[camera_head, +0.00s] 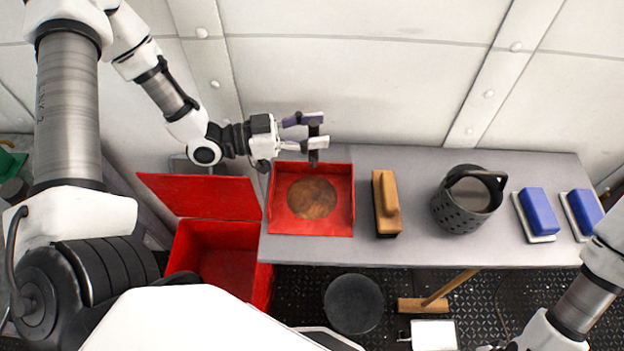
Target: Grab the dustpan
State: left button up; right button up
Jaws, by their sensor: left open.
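The dustpan (312,227) is a red square pan with a round brown patch in its middle. It lies on the left part of the grey table, with its dark handle at the back edge near the wall. My left gripper (318,131) comes in from the left at the back of the dustpan. Its fingers are open and apart, beside the dark handle; I cannot tell whether they touch it. My right arm shows at the lower right, but its gripper is out of view.
On the table (405,250) stand a wooden brush (386,203), a dark perforated basket (463,205) and two blue-and-white blocks (539,212). A red bin (228,265) with its lid open stands at left front. The white wall (350,80) is close behind.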

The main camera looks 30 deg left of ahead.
pick_arm(q)
grip_shut()
